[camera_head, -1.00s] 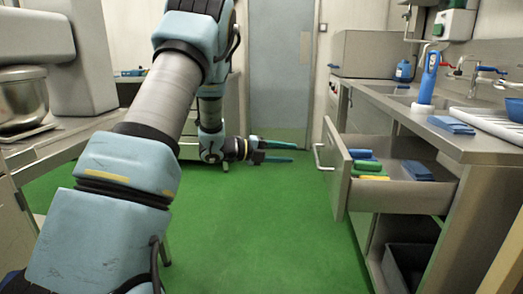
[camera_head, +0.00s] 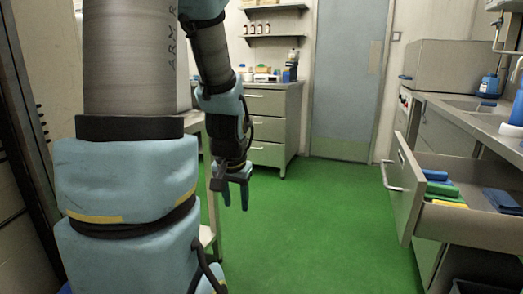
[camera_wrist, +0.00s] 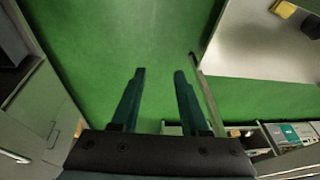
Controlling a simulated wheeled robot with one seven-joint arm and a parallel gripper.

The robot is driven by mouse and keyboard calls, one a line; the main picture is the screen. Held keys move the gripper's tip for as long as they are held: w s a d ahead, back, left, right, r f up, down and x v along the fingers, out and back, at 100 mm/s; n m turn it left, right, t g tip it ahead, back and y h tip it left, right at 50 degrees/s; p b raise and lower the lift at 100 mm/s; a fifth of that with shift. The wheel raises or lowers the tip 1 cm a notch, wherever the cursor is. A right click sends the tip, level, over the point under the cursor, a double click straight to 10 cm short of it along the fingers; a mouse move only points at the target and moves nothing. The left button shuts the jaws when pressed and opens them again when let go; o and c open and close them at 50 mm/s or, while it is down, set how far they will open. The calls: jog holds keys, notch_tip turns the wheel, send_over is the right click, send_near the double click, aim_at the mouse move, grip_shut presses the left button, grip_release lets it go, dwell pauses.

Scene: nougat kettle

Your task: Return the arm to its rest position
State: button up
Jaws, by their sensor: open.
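My arm fills the left half of the head view, bent with its forearm hanging down. My gripper (camera_head: 235,193) points down over the green floor, in front of the grey drawer cabinet. In the wrist view my gripper (camera_wrist: 158,75) shows two teal fingers apart, with only green floor between them. It is open and empty, touching nothing that I can see.
An open drawer (camera_head: 464,221) with blue, green and yellow items juts out at the right under the steel counter (camera_head: 459,110). A drawer cabinet (camera_head: 268,128) stands behind the arm. The green floor (camera_head: 310,225) in the middle is clear, up to the grey door (camera_head: 346,80).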

jog(key=s+n+g+p, duration=0.1)
jog(key=s+n+g, duration=0.15)
jog(key=s, duration=0.45)
notch_tip(320, 180, up, 17)
jog(key=w+p, duration=0.1)
jog(key=p, duration=1.5)
jog(key=shift+a+t, duration=0.2)
jog(key=shift+t, duration=0.15)
